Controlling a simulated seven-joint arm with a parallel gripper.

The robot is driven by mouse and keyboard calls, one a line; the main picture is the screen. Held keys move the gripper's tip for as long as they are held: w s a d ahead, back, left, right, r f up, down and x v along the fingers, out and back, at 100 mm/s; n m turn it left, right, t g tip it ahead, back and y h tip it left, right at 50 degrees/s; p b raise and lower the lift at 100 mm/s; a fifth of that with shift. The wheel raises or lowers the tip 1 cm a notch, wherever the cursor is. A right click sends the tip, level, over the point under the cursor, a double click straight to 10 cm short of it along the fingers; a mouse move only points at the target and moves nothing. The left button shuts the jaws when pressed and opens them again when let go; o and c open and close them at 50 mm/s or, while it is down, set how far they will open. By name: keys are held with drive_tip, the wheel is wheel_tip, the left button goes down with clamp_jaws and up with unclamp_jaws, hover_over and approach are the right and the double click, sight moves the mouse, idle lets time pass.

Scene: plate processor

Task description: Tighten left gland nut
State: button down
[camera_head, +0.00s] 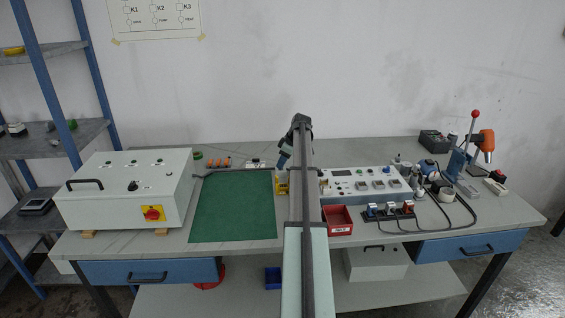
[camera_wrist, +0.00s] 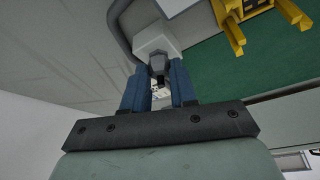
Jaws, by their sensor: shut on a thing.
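In the wrist view a dark grey hex gland nut (camera_wrist: 158,62) sits on the end of a small white block (camera_wrist: 158,38). My gripper (camera_wrist: 158,84) has its two blue fingers on either side of the nut and is shut on it. I cannot tell from the wrist view whether this is the left nut. In the head view my gripper (camera_head: 283,161) is low over the bench, just right of the green mat's back corner. The nut cannot be made out there, and my arm covers part of that area.
A yellow stand (camera_wrist: 240,18) is close by on the right in the wrist view. A grey cable (camera_wrist: 120,22) curves beside the block. The green mat (camera_head: 232,207) is bare over most of its area. A white control box (camera_head: 110,200) stands left, a red bin (camera_head: 337,222) right.

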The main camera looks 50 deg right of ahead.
drive_tip(key=m, duration=0.1)
drive_tip(key=m+h, duration=0.1)
drive_tip(key=m, duration=0.1)
drive_tip(key=shift+a+m+h, duration=0.25)
drive_tip(key=shift+m+h, duration=0.05)
drive_tip(key=shift+m, duration=0.1)
drive_tip(key=m, duration=0.2)
drive_tip(key=m+h, duration=0.1)
drive_tip(key=m, duration=0.1)
drive_tip(key=shift+a+m+h, duration=0.15)
drive_tip(key=shift+m+h, duration=0.15)
drive_tip(key=m, duration=0.2)
drive_tip(key=m+h, duration=0.1)
drive_tip(key=m, duration=0.1)
drive_tip(key=shift+w+a+g+h, duration=0.1)
drive_tip(key=shift+g+h, duration=0.2)
drive_tip(key=shift+g, duration=0.1)
drive_tip(key=shift+w+m+g+h, duration=0.1)
drive_tip(key=shift+m+g+h, duration=0.45)
drive_tip(key=shift+m, duration=1.65)
drive_tip(key=shift+g, duration=0.25)
drive_tip(key=c, duration=0.9)
unclamp_jaws()
